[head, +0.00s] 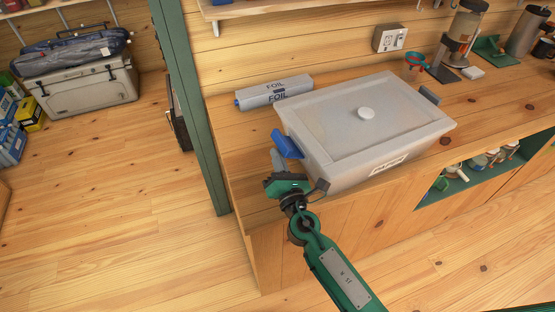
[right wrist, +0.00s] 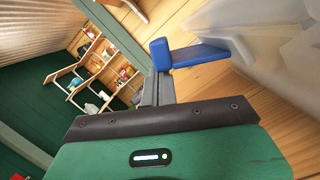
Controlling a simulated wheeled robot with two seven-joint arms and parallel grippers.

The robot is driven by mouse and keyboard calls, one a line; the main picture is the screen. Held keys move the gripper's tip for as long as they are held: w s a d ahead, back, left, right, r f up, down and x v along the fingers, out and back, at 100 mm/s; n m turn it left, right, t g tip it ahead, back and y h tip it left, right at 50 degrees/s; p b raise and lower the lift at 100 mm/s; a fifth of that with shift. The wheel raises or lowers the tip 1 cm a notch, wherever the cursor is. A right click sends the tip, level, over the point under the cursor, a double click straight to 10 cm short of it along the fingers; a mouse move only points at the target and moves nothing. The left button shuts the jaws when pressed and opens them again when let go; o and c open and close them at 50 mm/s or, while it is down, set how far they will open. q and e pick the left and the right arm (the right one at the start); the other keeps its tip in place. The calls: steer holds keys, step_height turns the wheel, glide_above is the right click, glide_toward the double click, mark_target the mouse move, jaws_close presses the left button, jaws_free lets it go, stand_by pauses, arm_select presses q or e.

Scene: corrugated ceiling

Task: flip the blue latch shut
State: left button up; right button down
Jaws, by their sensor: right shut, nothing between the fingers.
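The blue latch (head: 287,145) sticks out from the left end of a translucent grey lidded bin (head: 345,150) on the wooden counter. In the right wrist view the blue latch (right wrist: 196,55) juts sideways from the bin wall, with a raised block at its outer end. My right gripper (head: 276,158) is shut and empty, just in front of and below the latch. In the right wrist view its fingertips (right wrist: 158,86) are close to the latch's outer end; I cannot tell whether they touch. My left gripper is not in view.
A foil box (head: 274,91) lies behind the latch on the counter. A green post (head: 196,100) stands left of the counter.

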mark_target(289, 146)
steer(key=r+m+p, duration=0.1)
steer(key=d+r+m+h+p, duration=0.1)
steer(key=m, duration=0.1)
steer(key=shift+w+r+m, duration=0.2)
steer(key=shift+r+m, duration=0.1)
steer(key=shift+r, duration=0.1)
steer(key=m+p, duration=0.1)
steer(key=d+r+m+p, duration=0.1)
steer(key=m, duration=0.1)
steer(key=m+g+h, duration=0.1)
steer(key=shift+w+d+r+m+p, duration=0.25)
steer(key=shift+w+r+m+p, duration=0.1)
steer(key=shift+m+p, duration=0.05)
steer(key=shift+d+f, duration=0.1)
steer(key=shift+f, duration=0.15)
